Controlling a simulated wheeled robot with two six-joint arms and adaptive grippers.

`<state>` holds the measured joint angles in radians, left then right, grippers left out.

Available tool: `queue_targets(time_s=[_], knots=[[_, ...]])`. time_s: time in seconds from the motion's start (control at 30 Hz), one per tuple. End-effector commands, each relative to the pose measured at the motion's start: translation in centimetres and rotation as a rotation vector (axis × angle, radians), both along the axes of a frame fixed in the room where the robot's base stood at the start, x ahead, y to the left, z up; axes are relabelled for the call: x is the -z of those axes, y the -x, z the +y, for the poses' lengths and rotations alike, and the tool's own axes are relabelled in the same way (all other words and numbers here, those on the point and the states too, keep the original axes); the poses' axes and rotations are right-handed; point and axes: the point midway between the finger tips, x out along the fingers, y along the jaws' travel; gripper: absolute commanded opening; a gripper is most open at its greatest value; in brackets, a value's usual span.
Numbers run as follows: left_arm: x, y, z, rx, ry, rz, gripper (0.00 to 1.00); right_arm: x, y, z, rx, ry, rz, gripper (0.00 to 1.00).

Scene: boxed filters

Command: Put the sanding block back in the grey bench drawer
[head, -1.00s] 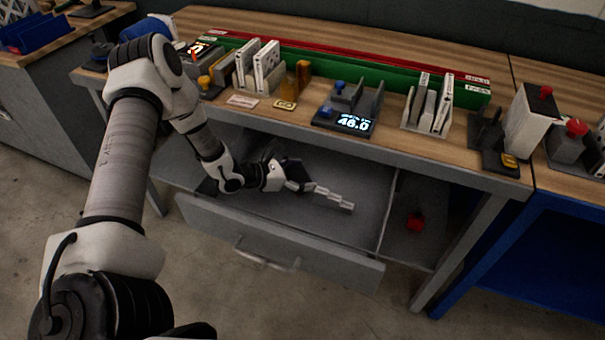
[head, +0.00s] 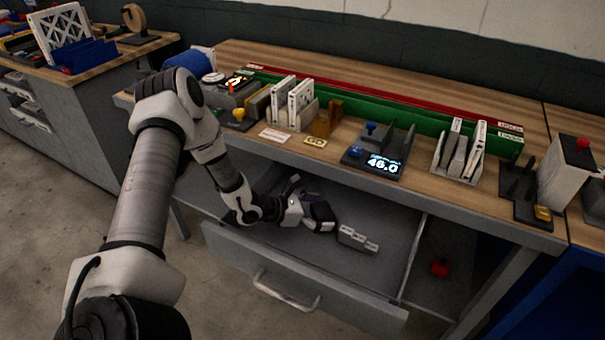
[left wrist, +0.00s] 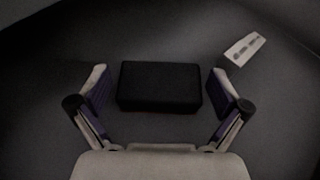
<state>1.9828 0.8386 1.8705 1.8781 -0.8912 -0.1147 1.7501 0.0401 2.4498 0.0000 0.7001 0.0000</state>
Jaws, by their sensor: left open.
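The grey bench drawer (head: 295,262) stands open under the bench. In the left wrist view a black block (left wrist: 159,86), likely the sanding block, lies on the dark grey drawer floor. It sits between the spread fingers of my left gripper (left wrist: 160,90), with a gap visible on each side. In the head view my left gripper (head: 322,220) is low inside the drawer, and I cannot make out the black block there. My right gripper is not in view.
A pale piece with dark marks (head: 358,239) lies in the drawer just right of my gripper; it also shows in the left wrist view (left wrist: 244,49). A red object (head: 440,267) is beyond the drawer's right side. The bench top (head: 350,75) above is crowded with holders.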

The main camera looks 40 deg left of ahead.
Motion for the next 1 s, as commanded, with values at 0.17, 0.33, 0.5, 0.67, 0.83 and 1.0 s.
queue_targets(time_s=[0.17, 0.33, 0.5, 0.67, 0.83, 1.0], knots=[[-2.0, 3.2, 1.9, -0.008, 0.008, -0.005, 1.00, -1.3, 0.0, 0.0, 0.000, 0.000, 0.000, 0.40], [-3.4, 5.9, 3.4, -0.007, 0.007, -0.004, 1.00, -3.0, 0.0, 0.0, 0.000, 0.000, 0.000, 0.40], [-4.1, 7.6, 4.4, -0.003, 0.003, -0.004, 1.00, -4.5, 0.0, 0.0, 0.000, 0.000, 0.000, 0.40], [-3.9, 8.0, 4.6, 0.000, 0.001, -0.002, 1.00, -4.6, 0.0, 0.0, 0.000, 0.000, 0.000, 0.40], [-3.8, 8.0, 4.6, 0.000, 0.001, -0.002, 1.00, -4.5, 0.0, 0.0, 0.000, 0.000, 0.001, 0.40], [-4.8, 8.0, 4.6, 0.000, 0.001, -0.002, 1.00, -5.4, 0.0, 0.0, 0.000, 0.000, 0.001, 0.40]])
